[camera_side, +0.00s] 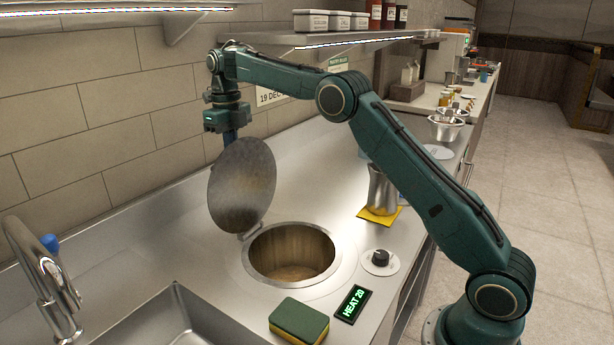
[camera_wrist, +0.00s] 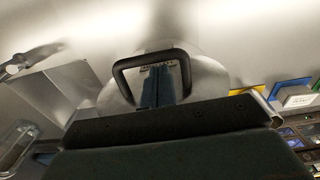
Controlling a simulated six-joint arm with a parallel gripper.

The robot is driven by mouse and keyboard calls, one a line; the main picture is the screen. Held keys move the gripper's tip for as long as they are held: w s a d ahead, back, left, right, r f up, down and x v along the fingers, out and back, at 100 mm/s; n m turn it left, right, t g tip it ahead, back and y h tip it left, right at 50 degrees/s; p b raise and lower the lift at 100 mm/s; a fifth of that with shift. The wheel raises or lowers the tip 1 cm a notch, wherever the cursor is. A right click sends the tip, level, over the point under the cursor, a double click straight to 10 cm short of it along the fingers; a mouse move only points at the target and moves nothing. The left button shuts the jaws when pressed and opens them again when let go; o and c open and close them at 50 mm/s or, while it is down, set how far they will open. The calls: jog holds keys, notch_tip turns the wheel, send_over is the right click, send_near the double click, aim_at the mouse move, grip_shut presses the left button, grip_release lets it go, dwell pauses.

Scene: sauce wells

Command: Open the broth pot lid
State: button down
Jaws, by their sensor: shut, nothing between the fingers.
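The broth pot lid (camera_side: 241,187) is a round grey metal disc. It stands raised on its hinge at the back left edge of the broth pot (camera_side: 292,232), whose round well is uncovered and shows a brownish inside. In the wrist view the lid (camera_wrist: 207,82) shows its black loop handle (camera_wrist: 151,53). My gripper (camera_side: 231,136) is at the upper edge of the lid, on its far side, with its fingertips hidden behind it in the side view. In the wrist view the blue fingers (camera_wrist: 160,88) are together, seen within the outline of the handle; contact is unclear.
A green and yellow sponge (camera_side: 299,321) and a HEAT 20 display (camera_side: 353,303) lie in front of the pot. A knob (camera_side: 380,259) and a metal jug (camera_side: 382,190) on a yellow mat stand to its right. A sink and tap (camera_side: 42,268) are at left; a shelf hangs above.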

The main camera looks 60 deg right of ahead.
jog(key=w, duration=0.1)
jog(key=w+f, duration=0.1)
jog(key=w, duration=0.1)
jog(key=shift+f, duration=0.15)
jog(key=shift+w+f, duration=0.15)
jog(key=shift+f, duration=0.05)
dwell(0.8)
jog(key=shift+s+r, duration=0.2)
jog(key=shift+s, duration=0.1)
